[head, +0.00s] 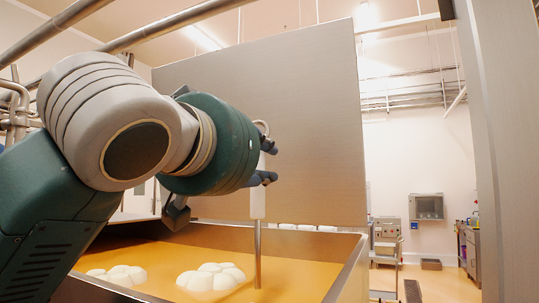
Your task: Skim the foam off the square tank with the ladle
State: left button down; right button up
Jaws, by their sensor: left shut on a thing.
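My left gripper (266,162) is shut on the ladle (257,205) at its pale upper handle. The ladle hangs upright, with its thin metal shaft reaching down to the orange liquid. Its bowl is not visible. The square tank (349,268) is metal-walled and fills the lower middle of the head view. White foam floats on the liquid in lumpy clumps: one clump (211,277) lies just left of the shaft, and another clump (120,274) lies farther left, partly cut off by my arm and the tank edge. My right gripper is not in view.
A large metal panel (270,110) stands upright behind the tank. A metal post (482,120) rises at the right. Beyond are a control cabinet (387,231), a wall box (426,207) and a workbench (468,250). Pipes cross the upper left. The floor to the right looks mostly open.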

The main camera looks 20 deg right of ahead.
pick_arm(q)
jog(key=w+a+p, duration=0.4)
jog(key=w+p, duration=0.1)
jog(key=w, duration=0.7)
jog(key=w+a+p, duration=0.2)
jog(key=w+a, duration=0.1)
jog(key=a, duration=1.2)
notch_tip(320, 180, up, 14)
jog(key=p, duration=0.7)
jog(key=shift+f, duration=0.2)
